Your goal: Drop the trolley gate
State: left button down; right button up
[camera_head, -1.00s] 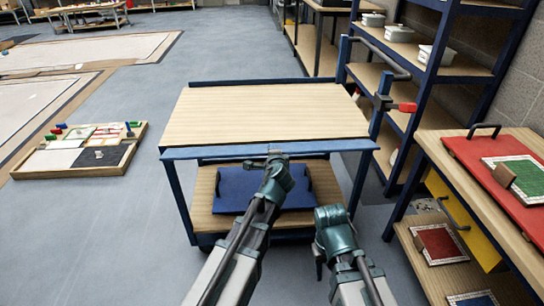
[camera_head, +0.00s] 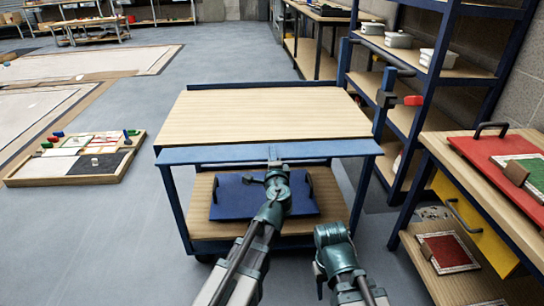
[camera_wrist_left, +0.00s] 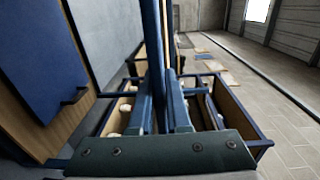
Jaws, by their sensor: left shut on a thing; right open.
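The trolley has a wooden top (camera_head: 265,115) in a blue frame. Its gate, a long blue strip (camera_head: 215,154), runs along the near edge of the top and appears tilted outward. My left gripper (camera_head: 274,158) is shut on the middle of the gate. In the left wrist view, its fingers (camera_wrist_left: 160,108) close around a blue bar (camera_wrist_left: 153,45); part of the gate is hidden there. My right gripper (camera_head: 319,274) is open, low and to the right, in front of the trolley and apart from it; its fingertips show poorly.
A blue panel with handles (camera_head: 235,204) lies on the trolley's lower shelf. A bench with a red panel (camera_head: 488,158) and a blue rack (camera_head: 425,85) stand to the right. A wooden tray (camera_head: 40,181) lies on the floor at left. The floor between is clear.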

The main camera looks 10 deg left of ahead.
pick_arm(q)
jog(key=c, duration=0.9)
grip_release()
jog(key=shift+d, duration=0.1)
jog(key=shift+s, duration=0.1)
